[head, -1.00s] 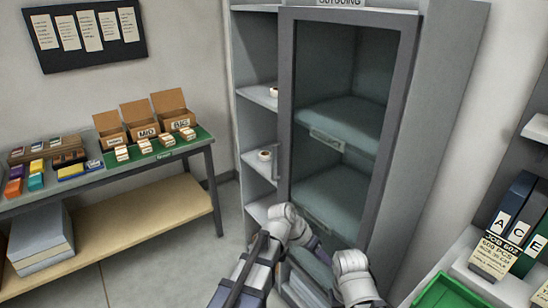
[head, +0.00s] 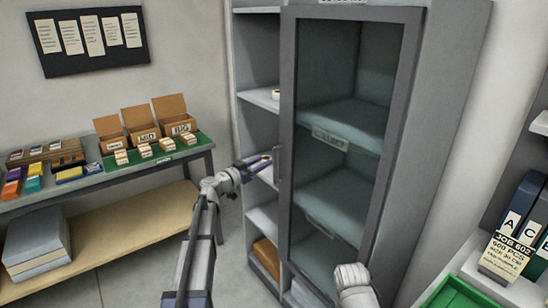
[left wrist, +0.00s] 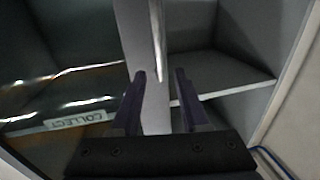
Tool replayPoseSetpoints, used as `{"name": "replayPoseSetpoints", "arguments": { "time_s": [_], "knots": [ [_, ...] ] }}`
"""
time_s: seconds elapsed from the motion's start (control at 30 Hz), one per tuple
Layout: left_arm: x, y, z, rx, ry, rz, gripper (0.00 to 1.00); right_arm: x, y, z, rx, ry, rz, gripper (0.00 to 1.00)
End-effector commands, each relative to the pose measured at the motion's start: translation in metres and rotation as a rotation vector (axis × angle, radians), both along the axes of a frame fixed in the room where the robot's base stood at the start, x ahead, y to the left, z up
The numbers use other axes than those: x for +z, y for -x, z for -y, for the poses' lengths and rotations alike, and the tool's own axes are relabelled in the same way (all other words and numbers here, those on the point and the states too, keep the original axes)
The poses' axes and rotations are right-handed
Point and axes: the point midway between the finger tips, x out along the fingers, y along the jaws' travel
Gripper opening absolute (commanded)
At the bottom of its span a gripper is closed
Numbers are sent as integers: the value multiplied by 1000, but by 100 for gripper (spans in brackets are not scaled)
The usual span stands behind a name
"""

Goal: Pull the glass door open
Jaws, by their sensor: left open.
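The glass door (head: 345,120) has a dark grey frame and fronts the right part of a tall grey cabinet; it looks shut. Its upright bar handle (head: 278,163) is on the left side of the frame. My left gripper (head: 265,159) is open beside the handle. In the left wrist view the handle (left wrist: 158,40) stands just ahead of the gap between the open fingers (left wrist: 160,74), and nothing is gripped. Part of my right arm shows low in the head view, but its gripper does not.
Open shelves (head: 262,97) run along the cabinet's left side. A table with a green mat (head: 190,150) and cardboard boxes stands at the left. A green bin (head: 455,292) and binders (head: 520,205) are at the right. Floor is clear between table and cabinet.

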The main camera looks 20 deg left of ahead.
Motion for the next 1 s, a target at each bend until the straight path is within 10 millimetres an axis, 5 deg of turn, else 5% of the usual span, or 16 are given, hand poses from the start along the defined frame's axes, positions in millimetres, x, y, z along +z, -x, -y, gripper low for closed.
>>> {"name": "replayPoseSetpoints", "arguments": {
  "time_s": [0.43, 0.77, 1.0],
  "knots": [
    [0, -57, 28, -3, 0, -1, 45, 0, 0, 0, 0, 0, 0, 50],
    [0, -63, 33, -2, 0, -1, 45, 0, 0, 0, 0, 0, 0, 50],
    [0, -63, 33, -2, 0, -1, 20, 0, 0, 0, 0, 0, 0, 50]
  ]
}}
